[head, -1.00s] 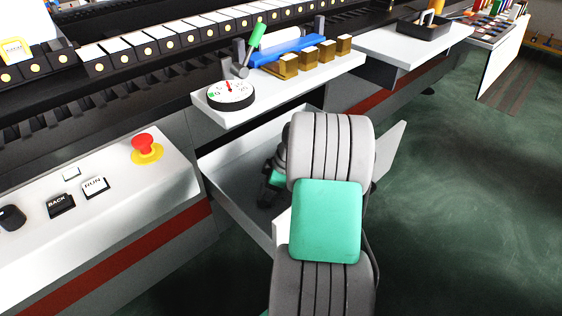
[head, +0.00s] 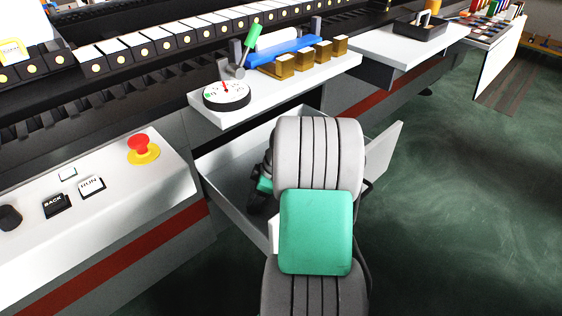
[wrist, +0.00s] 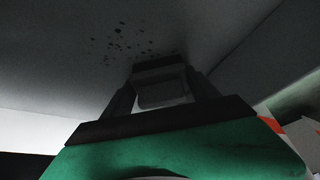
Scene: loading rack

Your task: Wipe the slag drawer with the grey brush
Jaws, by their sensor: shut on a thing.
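The slag drawer (head: 222,172) is pulled out below the white ledge, an open light-grey tray. In the wrist view its floor (wrist: 50,75) carries a patch of dark specks (wrist: 125,42) just beyond the fingertips. My gripper (wrist: 160,76) reaches down into the drawer and is shut on the grey brush (wrist: 162,93), which shows only as a greyish block between the dark fingers. Its bristles are hidden, so I cannot tell whether they touch the floor. In the head view my gripper (head: 259,190) is a small dark and green shape, and my arm hides much of the drawer.
The white ledge (head: 290,85) above the drawer holds a dial (head: 226,96), brass blocks (head: 303,57) and a blue piece (head: 285,50). A control panel with a red button (head: 139,144) is at left. A black tray (head: 420,28) stands further back. Green floor (head: 460,200) is open at right.

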